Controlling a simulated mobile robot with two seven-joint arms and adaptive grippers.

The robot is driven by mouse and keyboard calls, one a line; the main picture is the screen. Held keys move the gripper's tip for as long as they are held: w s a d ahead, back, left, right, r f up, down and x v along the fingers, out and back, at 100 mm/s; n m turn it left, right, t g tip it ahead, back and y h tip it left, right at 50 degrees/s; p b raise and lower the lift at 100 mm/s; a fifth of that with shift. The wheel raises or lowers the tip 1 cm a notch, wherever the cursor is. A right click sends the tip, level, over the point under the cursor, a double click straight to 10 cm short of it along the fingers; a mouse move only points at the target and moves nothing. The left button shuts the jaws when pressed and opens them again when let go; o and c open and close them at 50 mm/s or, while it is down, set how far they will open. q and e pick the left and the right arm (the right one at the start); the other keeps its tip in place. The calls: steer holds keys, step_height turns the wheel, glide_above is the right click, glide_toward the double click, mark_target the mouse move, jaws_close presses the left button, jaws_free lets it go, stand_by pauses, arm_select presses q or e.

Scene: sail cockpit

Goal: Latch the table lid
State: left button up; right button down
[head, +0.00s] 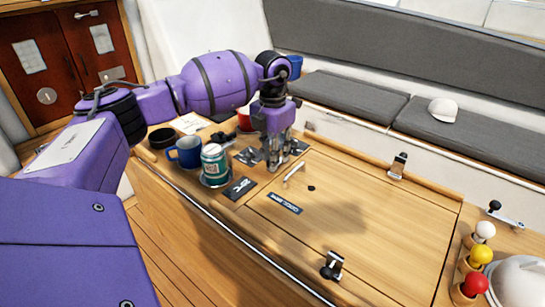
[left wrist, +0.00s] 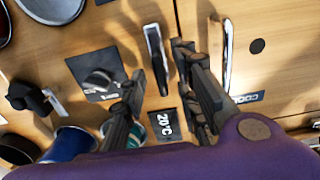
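The wooden table lid (head: 350,225) lies flat in the table top. It has a metal bar handle (head: 294,174), which also shows in the left wrist view (left wrist: 227,55), and a small dark label (head: 284,204). A metal fitting with a black knob (head: 332,266) sits at its near edge. Another metal fitting (head: 398,166) sits at its far edge. My left gripper (head: 278,165) points down over the panels just left of the lid handle. In the left wrist view its fingers (left wrist: 165,95) are apart, with a dark lever (left wrist: 157,57) visible between them. My right gripper is out of view.
A green can (head: 214,163), a blue mug (head: 186,152) and a black cup (head: 162,138) stand left of the gripper. A red mug (head: 245,120) is behind.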

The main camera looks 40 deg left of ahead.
arm_select(q)
steer(key=shift+f, duration=0.7)
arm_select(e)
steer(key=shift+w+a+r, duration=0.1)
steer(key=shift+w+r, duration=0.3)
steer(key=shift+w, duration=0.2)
arm_select(q)
jaws_close()
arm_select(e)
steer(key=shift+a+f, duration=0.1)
